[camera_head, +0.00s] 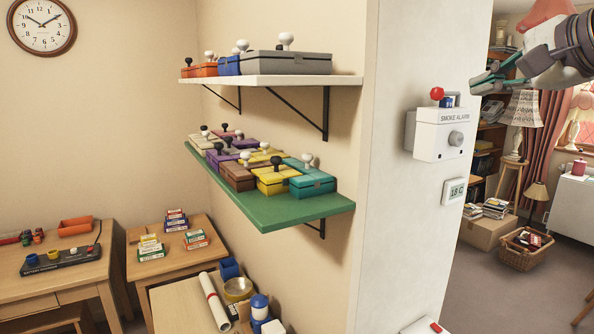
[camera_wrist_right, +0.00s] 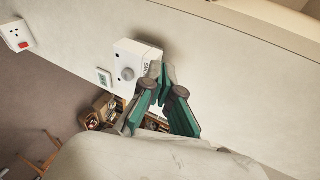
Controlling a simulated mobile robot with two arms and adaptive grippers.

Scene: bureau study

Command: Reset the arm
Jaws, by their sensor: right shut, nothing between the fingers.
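My right gripper (camera_head: 490,80) comes in at the upper right of the head view, with grey and green fingers. It is shut and empty, in the air to the right of the white smoke alarm box (camera_head: 430,142) on the wall end. The right wrist view shows the same gripper (camera_wrist_right: 162,72) with its fingertips together, overlapping the right side of the smoke alarm box (camera_wrist_right: 130,60) in the picture. I cannot tell the gap between them. My left gripper is in neither view.
A green shelf (camera_head: 270,215) and a white shelf (camera_head: 340,80) holding several boxes stick out from the wall. A thermostat (camera_head: 453,191) is below the alarm. Desks stand at lower left. A wicker basket (camera_head: 526,256) is on the floor at right, with open floor in front of it.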

